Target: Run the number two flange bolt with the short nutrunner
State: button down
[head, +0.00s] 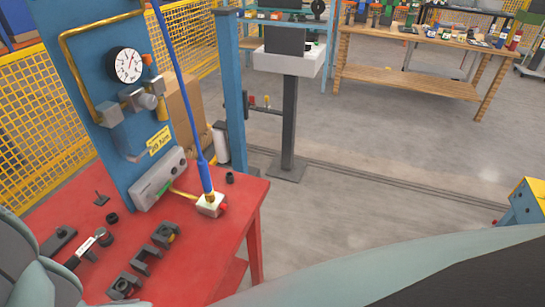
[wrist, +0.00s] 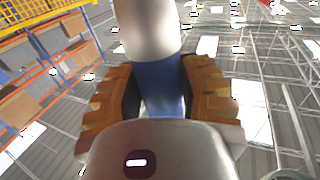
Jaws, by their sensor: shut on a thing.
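In the wrist view my gripper (wrist: 160,88) is shut on a nutrunner (wrist: 150,28), with its orange pads on both sides of the blue part. The silver part of the tool runs to the top edge, and its working end is out of sight. I cannot tell from this view whether it is the short one. The gripper does not show in the head view. No flange and no number two bolt can be made out in either view.
A red bench (head: 228,240) at left carries black holders (head: 125,285), a torque wrench (head: 88,246) and a white block (head: 210,205) under a blue hose (head: 183,90). A blue panel (head: 85,65) with a gauge (head: 126,64) stands behind. Grey floor (head: 370,210) is clear in the middle.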

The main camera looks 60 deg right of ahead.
jog(key=shift+f+b, duration=0.35)
jog(key=shift+f, duration=0.35)
dwell(1.2)
jog(key=shift+r, duration=0.1)
jog(key=shift+r+p, duration=2.6)
jog(key=shift+p, duration=0.1)
